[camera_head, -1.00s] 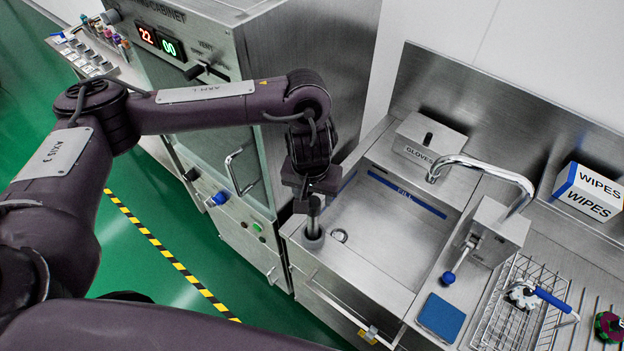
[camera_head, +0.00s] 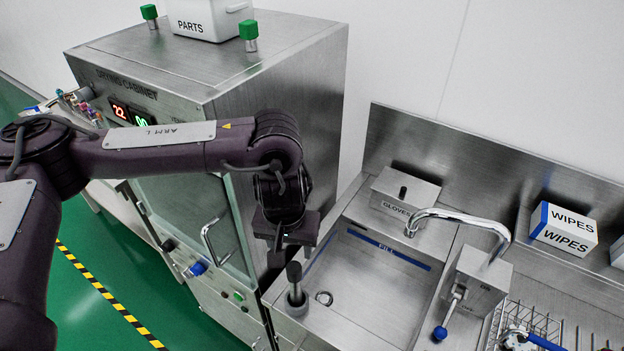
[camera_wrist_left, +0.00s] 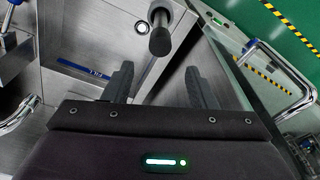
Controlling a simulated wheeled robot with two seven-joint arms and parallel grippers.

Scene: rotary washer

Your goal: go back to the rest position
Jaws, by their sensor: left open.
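My left gripper (camera_head: 279,240) hangs over the left edge of the sink, close to the drying cabinet's side. In the left wrist view the left gripper (camera_wrist_left: 158,85) shows two dark fingers spread apart with nothing between them. A dark upright handle (camera_head: 295,280) stands in a round socket at the sink's left corner, just below the gripper. It also shows in the left wrist view (camera_wrist_left: 160,35), beyond the fingertips and apart from them. My right gripper is in neither view.
The drying cabinet (camera_head: 290,110) with its door handle stands close on the left. The steel sink (camera_head: 370,290) has a curved faucet (camera_head: 465,215), a gloves box (camera_head: 400,195) and a wipes box (camera_head: 563,230). A wire rack (camera_head: 530,322) is at the lower right. A parts bin (camera_head: 210,18) sits on the cabinet.

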